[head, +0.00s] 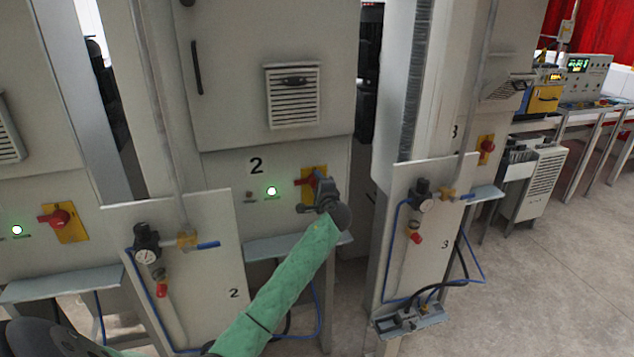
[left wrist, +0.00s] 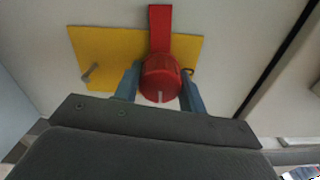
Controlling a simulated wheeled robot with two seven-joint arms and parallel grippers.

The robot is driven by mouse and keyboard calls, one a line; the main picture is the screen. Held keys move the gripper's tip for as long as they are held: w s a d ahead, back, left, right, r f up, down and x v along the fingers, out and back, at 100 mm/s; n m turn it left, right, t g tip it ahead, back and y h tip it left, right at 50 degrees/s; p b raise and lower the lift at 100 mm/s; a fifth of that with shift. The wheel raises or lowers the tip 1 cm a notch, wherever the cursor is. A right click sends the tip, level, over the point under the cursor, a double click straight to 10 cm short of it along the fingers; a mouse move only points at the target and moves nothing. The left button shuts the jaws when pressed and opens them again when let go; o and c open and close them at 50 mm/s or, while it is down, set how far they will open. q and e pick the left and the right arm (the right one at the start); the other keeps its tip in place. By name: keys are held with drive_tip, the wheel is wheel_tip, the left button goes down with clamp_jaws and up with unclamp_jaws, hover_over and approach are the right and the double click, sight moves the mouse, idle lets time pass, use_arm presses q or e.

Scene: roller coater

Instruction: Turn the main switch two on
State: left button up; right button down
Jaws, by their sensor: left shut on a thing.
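The main switch two is a red rotary knob with a bar handle (left wrist: 160,32) on a yellow plate (left wrist: 105,52) in the left wrist view. In the head view its red part (head: 308,185) is mostly hidden behind my left gripper (head: 318,192), on the cabinet panel marked 2. My left gripper's two blue-grey fingers stand on either side of the round knob in the left wrist view, shut on it. The handle points up in that view. A green lamp (head: 271,190) is lit left of the switch. My right gripper is not in view.
A similar red switch (head: 57,218) with a lit green lamp (head: 17,230) is at the left, and another switch (head: 486,146) at the right. A shelf (head: 275,248) juts out below switch two. Gauge panels (head: 205,270) (head: 425,250) stand to both sides.

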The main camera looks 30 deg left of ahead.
use_arm(q)
drive_tip(key=shift+f+m, duration=0.1)
drive_tip(key=shift+m, duration=0.3)
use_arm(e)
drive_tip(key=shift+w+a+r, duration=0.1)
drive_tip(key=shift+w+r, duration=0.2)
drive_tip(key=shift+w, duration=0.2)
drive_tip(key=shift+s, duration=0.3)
use_arm(q)
drive_tip(key=o, duration=1)
drive_tip(key=shift+d, duration=0.1)
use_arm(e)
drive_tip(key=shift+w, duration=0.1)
use_arm(q)
drive_tip(key=shift+b+v, duration=1.9)
drive_tip(key=shift+v, duration=2)
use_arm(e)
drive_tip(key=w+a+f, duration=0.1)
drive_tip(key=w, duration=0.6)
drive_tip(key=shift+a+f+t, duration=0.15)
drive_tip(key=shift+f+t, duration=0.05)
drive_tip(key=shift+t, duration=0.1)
